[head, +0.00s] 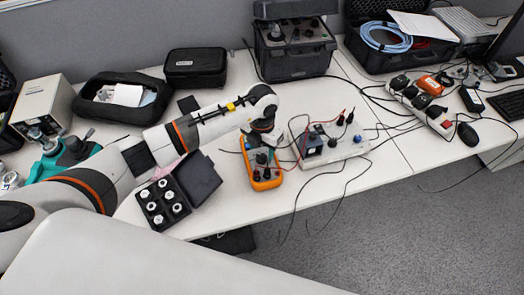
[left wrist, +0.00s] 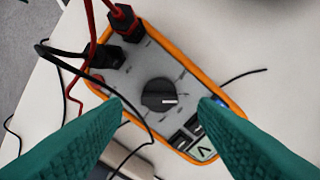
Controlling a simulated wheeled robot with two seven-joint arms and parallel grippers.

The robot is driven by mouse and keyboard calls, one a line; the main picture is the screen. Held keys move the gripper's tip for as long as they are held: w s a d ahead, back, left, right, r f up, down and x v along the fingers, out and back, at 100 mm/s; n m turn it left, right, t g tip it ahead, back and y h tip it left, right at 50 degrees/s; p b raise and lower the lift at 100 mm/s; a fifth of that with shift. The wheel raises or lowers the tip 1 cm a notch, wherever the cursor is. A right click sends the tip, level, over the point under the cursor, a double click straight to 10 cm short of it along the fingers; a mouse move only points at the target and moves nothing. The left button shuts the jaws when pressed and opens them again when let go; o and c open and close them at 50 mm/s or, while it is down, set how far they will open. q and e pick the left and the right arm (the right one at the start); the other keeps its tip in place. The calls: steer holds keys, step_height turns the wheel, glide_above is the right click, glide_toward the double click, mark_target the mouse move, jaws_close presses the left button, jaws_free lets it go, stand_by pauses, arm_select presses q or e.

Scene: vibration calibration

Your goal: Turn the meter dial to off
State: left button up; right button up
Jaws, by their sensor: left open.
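The orange-and-grey multimeter (head: 265,178) lies on the white table, partly hidden under my left gripper (head: 264,140) in the head view. In the left wrist view the meter (left wrist: 152,60) shows its round black dial (left wrist: 157,94), with a white mark pointing to the right of the picture. Red and black leads (left wrist: 122,22) are plugged in at its upper end, and part of its display (left wrist: 203,149) shows at lower right. My left gripper (left wrist: 158,103) is open, its teal fingers on either side of the dial, with nothing held. My right gripper is not seen.
A white device with wires (head: 335,145) stands just right of the meter. An open black case of metal pieces (head: 205,172) lies to its left. Loose cables cross the table around the meter. A black box (head: 290,60) and pouch (head: 195,67) stand behind.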

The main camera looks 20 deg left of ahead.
mark_target(262, 155)
arm_select(q)
step_height(262, 155, down, 2)
steer(key=shift+f, duration=0.55)
steer(key=shift+c, duration=0.4)
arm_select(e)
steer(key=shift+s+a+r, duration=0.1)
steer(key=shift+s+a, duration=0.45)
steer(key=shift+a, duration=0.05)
arm_select(q)
steer(key=c, duration=0.9)
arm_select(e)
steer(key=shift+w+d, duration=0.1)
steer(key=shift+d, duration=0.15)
